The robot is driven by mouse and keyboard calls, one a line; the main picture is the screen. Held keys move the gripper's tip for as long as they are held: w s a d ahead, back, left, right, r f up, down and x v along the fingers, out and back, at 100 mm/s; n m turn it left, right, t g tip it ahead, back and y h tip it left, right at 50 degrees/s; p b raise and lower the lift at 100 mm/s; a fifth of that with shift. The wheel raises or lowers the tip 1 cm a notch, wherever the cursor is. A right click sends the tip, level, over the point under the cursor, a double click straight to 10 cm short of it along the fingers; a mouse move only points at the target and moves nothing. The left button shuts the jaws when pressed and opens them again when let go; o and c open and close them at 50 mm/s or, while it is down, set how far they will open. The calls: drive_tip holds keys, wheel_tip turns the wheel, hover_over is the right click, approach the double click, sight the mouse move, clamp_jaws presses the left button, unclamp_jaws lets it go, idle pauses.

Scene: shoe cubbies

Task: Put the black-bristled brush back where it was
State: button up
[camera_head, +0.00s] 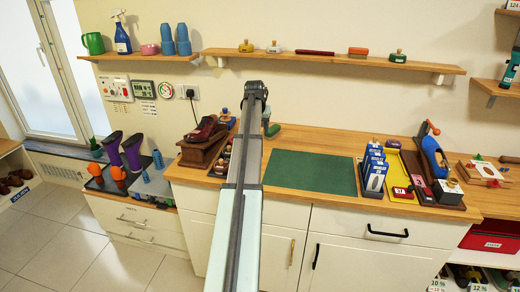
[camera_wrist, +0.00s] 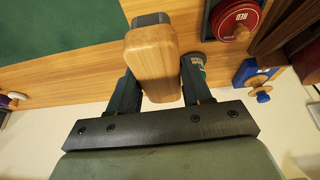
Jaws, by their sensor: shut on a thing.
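The brush (camera_wrist: 150,50) is a pale wooden block with a dark grey-black strip at its far end in the wrist view. My gripper (camera_wrist: 160,78) is shut on its wooden body, one dark finger on each side. The brush is over the wooden counter (camera_wrist: 90,80), beside the edge of the green mat (camera_wrist: 60,25). I cannot tell whether it touches the counter. In the head view my gripper (camera_head: 255,92) is at the far end of my arm, and the brush cannot be made out there.
A red tin (camera_wrist: 235,18), a blue tin with a wooden knob (camera_wrist: 255,75) and a dark wooden rack (camera_wrist: 285,35) are close on the right in the wrist view. In the head view the green mat (camera_head: 312,172) is bare. A wall shelf (camera_head: 350,63) holds several small items.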

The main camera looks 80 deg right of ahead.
wheel_tip(320, 180, down, 9)
drive_tip(key=shift+f, duration=0.1)
idle(0.4)
drive_tip(key=shift+f, duration=0.1)
drive_tip(key=o, duration=1)
drive_tip(key=v, duration=1.2)
drive_tip(key=shift+w, duration=0.1)
